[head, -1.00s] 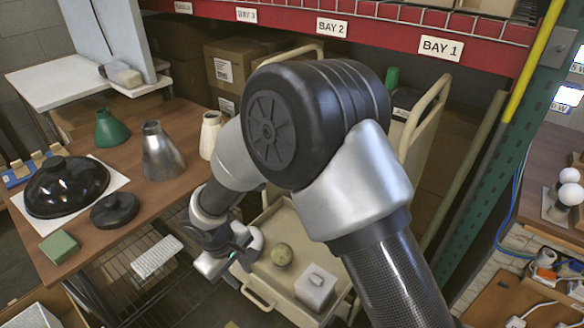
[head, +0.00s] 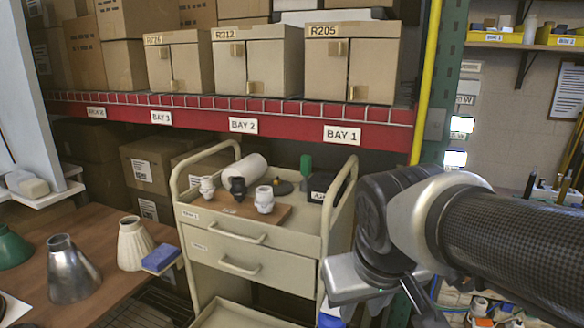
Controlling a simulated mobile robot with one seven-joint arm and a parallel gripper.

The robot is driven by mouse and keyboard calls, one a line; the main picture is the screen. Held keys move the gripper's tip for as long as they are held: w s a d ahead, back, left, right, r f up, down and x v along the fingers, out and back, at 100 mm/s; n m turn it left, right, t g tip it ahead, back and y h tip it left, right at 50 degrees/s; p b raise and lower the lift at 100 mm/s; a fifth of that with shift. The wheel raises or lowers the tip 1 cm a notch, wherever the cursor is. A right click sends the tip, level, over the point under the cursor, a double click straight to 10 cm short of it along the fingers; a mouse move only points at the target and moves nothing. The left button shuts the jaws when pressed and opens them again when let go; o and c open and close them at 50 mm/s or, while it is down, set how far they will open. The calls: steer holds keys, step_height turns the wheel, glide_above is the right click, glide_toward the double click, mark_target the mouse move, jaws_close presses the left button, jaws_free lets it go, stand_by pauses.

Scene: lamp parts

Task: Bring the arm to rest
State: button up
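My arm (head: 500,240) enters from the right edge, its dark woven tube leading to a silver elbow and a black ribbed joint (head: 378,215). Below the joint, a pale metal end part (head: 350,280) hangs in front of the right side of the cart. I cannot make out separate fingertips there, so whether my gripper is open or shut does not show. No held object is visible.
A cream cart (head: 225,245) with drawers carries several small fittings and a white roll (head: 242,172). A wooden table (head: 105,290) at left holds a metal cone (head: 72,272), a cream shade (head: 134,243) and a blue block (head: 160,257). A green post (head: 440,90) stands close behind my arm.

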steer(key=s+d+r+m+t+p, duration=0.1)
steer(key=s+d+r+m, duration=0.15)
steer(key=s+d, duration=0.2)
step_height(320, 180, up, 20)
steer(key=a+p, duration=0.1)
steer(key=p, duration=1.9)
steer(key=shift+s, duration=0.3)
